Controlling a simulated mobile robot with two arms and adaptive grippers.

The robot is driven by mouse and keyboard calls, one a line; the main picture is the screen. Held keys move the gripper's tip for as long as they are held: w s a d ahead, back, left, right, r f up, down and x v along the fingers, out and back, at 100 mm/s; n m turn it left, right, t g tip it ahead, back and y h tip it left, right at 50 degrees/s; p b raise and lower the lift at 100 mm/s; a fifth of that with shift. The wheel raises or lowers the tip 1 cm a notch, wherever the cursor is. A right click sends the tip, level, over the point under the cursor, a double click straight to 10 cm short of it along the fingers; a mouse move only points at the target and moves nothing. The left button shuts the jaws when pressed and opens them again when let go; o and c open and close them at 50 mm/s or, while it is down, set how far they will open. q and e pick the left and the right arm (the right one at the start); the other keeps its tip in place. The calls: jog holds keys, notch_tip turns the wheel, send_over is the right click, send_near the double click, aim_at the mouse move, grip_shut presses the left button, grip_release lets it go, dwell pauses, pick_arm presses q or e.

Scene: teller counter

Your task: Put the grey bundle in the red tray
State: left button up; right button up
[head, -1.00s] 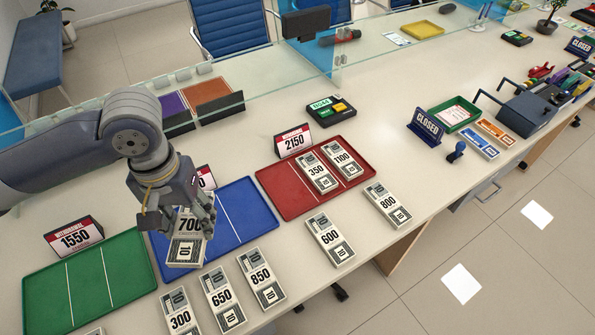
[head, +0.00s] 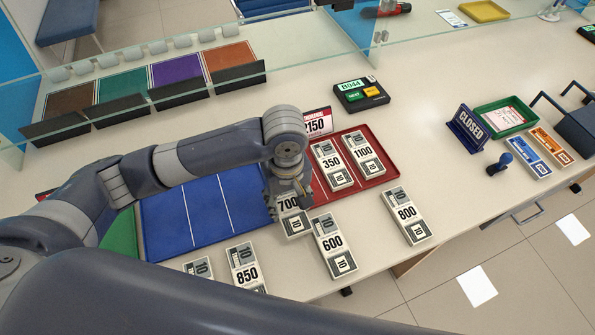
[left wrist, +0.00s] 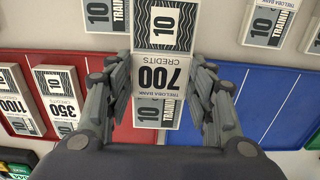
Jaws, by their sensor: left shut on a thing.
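My left gripper (head: 287,198) is shut on a grey-and-white bundle marked 700 (head: 293,222). The bundle hangs by the front left edge of the red tray (head: 374,183); the arm hides that tray's left part. In the left wrist view the 700 bundle (left wrist: 160,75) sits between the two fingers, with the red tray (left wrist: 124,128) to its left and the blue tray (left wrist: 285,110) to its right. Two bundles, marked 350 (head: 332,163) and 1100 (head: 364,158), lie in the red tray. My right gripper is out of view.
Bundles marked 600 (head: 334,246), 800 (head: 406,214) and 850 (head: 246,266) lie on the counter in front. A 2150 sign (head: 318,122) stands behind the red tray. A glass screen runs behind. Part of my own arm covers the bottom.

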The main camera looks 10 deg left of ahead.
pick_arm(q)
jog(key=w, duration=0.6)
jog(key=shift+w+a+f, duration=0.15)
jog(key=shift+w+a, duration=0.05)
jog(key=shift+w, duration=0.1)
jog(key=w, duration=0.4)
jog(key=shift+w+f+p, duration=0.3)
jog(key=shift+f+p, duration=0.05)
jog(key=shift+w+f, duration=0.1)
notch_tip(320, 180, down, 2)
jog(key=shift+f+p, duration=0.1)
jog(key=shift+p, duration=0.2)
jog(key=shift+a+f, duration=0.1)
jog(key=shift+f, duration=0.45)
jog(key=o, duration=1.1)
jog(key=shift+f, duration=0.1)
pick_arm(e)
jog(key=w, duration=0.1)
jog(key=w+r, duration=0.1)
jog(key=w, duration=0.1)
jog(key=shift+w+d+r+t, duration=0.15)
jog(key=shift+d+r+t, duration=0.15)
